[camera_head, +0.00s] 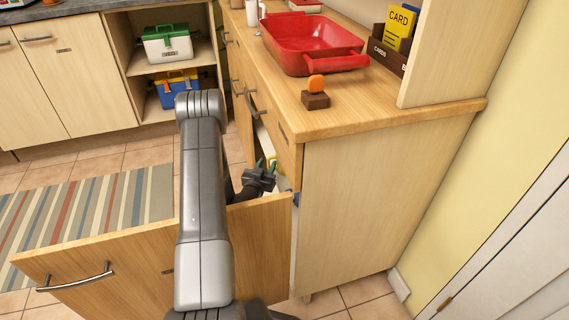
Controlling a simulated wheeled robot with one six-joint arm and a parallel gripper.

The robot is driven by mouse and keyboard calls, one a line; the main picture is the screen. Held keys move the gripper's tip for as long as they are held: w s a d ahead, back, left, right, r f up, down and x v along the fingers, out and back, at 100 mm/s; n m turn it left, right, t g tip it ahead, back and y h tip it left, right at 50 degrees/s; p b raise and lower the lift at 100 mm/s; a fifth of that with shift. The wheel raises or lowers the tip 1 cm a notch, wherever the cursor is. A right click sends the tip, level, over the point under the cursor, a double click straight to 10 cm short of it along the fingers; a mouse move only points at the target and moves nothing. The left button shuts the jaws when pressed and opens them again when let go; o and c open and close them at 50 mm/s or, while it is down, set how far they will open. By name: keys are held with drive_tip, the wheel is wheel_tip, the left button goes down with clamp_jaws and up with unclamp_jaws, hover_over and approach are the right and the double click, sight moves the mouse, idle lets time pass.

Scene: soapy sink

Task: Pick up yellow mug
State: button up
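No yellow mug can be made out for certain. A small yellow patch (271,158) shows inside the open lower drawer (262,245), just beyond my gripper, and I cannot tell whether it is the mug. My gripper (265,165) is dark and small in view, over the drawer opening below the counter. It is close to the yellow patch, but I cannot tell whether they touch. The gap between its fingers is too small and too hidden to read. My grey arm hides part of the drawer, and the drawer front hides much of its inside.
The counter (385,118) overhangs the drawer. On it are a red basin (300,50), a brown block with an orange knob (316,95) and a card box (386,57). Shelves at back left hold two toolboxes (168,43). The striped rug (90,215) lies clear at left.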

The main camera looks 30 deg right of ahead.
drive_tip(key=shift+c, duration=0.5)
clamp_jaws()
drive_tip(key=shift+s, duration=0.1)
